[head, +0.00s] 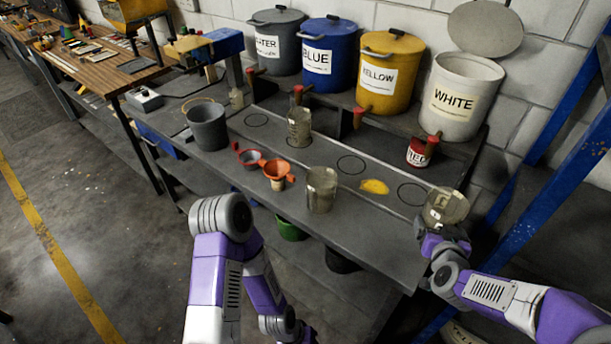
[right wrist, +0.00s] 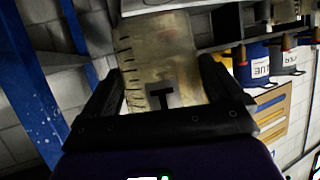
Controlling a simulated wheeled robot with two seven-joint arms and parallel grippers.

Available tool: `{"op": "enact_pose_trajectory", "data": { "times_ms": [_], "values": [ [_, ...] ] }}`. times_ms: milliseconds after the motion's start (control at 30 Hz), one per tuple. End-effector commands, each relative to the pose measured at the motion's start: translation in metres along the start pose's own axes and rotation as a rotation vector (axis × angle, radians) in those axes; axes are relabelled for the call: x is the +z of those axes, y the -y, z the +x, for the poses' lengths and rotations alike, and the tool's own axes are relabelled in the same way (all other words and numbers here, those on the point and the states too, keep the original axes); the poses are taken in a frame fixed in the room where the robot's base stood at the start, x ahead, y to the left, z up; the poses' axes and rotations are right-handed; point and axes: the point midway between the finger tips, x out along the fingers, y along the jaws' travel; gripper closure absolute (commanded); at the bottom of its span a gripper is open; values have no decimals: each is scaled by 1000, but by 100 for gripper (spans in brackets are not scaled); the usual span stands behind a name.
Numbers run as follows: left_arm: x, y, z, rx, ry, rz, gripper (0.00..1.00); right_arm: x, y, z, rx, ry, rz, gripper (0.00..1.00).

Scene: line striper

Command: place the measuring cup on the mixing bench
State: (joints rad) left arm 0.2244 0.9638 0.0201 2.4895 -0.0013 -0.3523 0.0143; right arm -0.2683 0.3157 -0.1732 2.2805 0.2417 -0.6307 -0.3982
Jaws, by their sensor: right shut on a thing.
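A translucent, yellowish measuring cup (head: 446,206) is held by my right gripper (head: 445,236) at the right front corner of the mixing bench (head: 262,196). In the right wrist view the cup (right wrist: 160,62) has dark graduation marks and sits between the two black fingers of the right gripper (right wrist: 168,98), which are shut on it. In the head view the cup appears above or just beyond the bench edge; I cannot tell its exact height. My left arm shows at the bottom, but its gripper is not in view.
Two similar cups stand on the bench, one near the front (head: 321,192) and one further back (head: 299,128). Labelled drums line the back. A blue post (head: 553,180) rises at right.

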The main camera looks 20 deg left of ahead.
Motion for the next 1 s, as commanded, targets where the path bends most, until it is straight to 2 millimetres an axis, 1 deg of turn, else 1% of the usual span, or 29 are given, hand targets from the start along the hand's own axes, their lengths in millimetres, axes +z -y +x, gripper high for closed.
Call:
{"op": "enact_pose_trajectory", "data": {
  "times_ms": [33, 100, 200, 333, 433, 567, 667, 700, 800, 900, 1000],
  "values": [
    [0, 6, 16, 0, 2, 0, 57, 8, 18, 4, -45, -3, -17, 37],
    [0, 11, 28, 0, 2, -1, 57, 12, 42, 6, -102, -1, -42, 37],
    [0, 16, 42, 0, 3, -1, 57, 17, 70, 5, -172, 4, -72, 37],
    [-1, 19, 50, -1, 3, -1, 57, 20, 93, 3, -227, 10, -100, 37],
    [-1, 19, 51, 0, 3, -1, 57, 19, 98, 1, -241, 13, -107, 37],
    [-1, 19, 51, 0, 2, -1, 57, 22, 98, 2, -242, 15, -108, 37],
    [-2, 22, 58, 0, 2, 0, 57, 38, 97, 9, -241, 16, -109, 37],
    [-2, 23, 61, 0, 2, 0, 57, 46, 96, 12, -241, 18, -108, 37],
    [-2, 25, 67, 0, 2, 0, 57, 64, 95, 19, -241, 18, -109, 37],
    [-2, 26, 70, 0, 2, -1, 57, 74, 95, 23, -241, 15, -107, 37],
    [-2, 27, 71, 0, 2, -1, 57, 79, 95, 26, -242, 15, -108, 37]
  ]
}}
